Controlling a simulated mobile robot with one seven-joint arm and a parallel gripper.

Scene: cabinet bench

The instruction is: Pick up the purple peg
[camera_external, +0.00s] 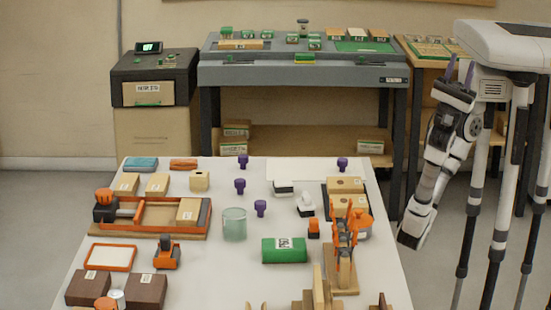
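Several small purple pegs with wide heads stand on the white table. One purple peg (260,208) is right of the greenish glass jar (234,225). Another purple peg (240,186) is a little behind it. A third purple peg (243,161) is near the back edge, and one more purple peg (342,164) is at the back right. The picture does not tell which one is meant. My gripper (460,72) appears to be the upper end of the arm, off the table's right side, with two thin prongs pointing up and apart. I see nothing between them.
An orange-edged tray (158,232) with wooden blocks is at the left. A green block (284,250) lies front of centre. An orange clamp-like tool (345,235) stands at the right, near wooden blocks (345,185). A grey bench (300,75) is behind.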

